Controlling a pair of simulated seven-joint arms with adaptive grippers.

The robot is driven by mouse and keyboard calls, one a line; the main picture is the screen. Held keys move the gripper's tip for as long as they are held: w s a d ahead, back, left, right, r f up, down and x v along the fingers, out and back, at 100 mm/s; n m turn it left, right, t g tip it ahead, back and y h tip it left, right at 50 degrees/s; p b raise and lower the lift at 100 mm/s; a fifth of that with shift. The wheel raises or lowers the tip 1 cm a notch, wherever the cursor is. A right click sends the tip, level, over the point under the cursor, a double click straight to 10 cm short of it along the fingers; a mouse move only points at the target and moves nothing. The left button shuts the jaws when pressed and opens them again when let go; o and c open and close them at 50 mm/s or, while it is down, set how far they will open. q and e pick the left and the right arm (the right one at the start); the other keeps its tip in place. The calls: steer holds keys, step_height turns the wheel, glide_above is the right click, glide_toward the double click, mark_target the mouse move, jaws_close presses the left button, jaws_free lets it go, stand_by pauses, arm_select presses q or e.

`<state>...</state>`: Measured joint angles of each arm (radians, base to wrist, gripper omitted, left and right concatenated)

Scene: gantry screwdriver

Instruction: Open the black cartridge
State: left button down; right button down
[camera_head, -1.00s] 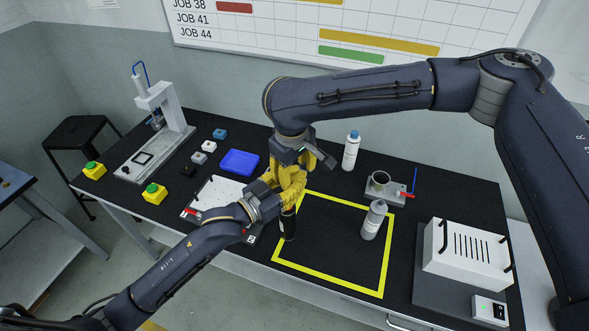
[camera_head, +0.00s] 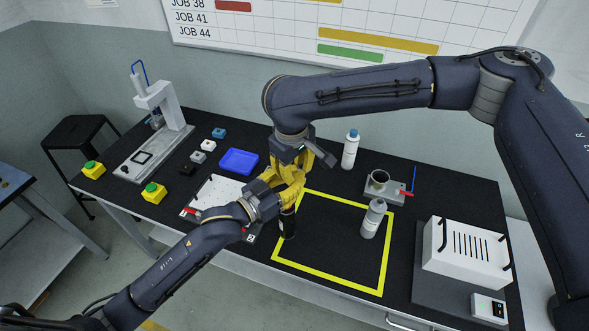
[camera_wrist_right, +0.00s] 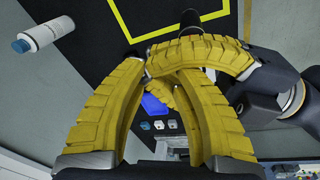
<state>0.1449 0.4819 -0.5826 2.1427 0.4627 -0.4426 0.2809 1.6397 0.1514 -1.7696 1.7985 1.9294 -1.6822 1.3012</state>
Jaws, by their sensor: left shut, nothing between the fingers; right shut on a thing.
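The black cartridge (camera_head: 288,224) is a dark upright cylinder at the left edge of the yellow-outlined square. Its upper end is hidden by yellow fingers. My right gripper (camera_head: 291,182) comes down from above and is shut at the cartridge's top. In the right wrist view its long yellow fingers (camera_wrist_right: 150,78) close toward each other; what they grip is mostly hidden. My left gripper (camera_head: 278,190) reaches in from the left at the same spot, shut with nothing between its fingers. Its yellow fingers (camera_wrist_right: 205,55) cross close to the right ones in the wrist view.
A grey bottle (camera_head: 373,218) stands inside the yellow outline (camera_head: 325,285). A blue-capped white bottle (camera_head: 350,150) stands behind. A fixture with a cup (camera_head: 379,181), a blue tray (camera_head: 239,161) and a white slotted box (camera_head: 468,255) are nearby. The square's middle is clear.

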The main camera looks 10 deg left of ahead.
steer(key=shift+s+a, duration=0.2)
steer(key=shift+s, duration=0.15)
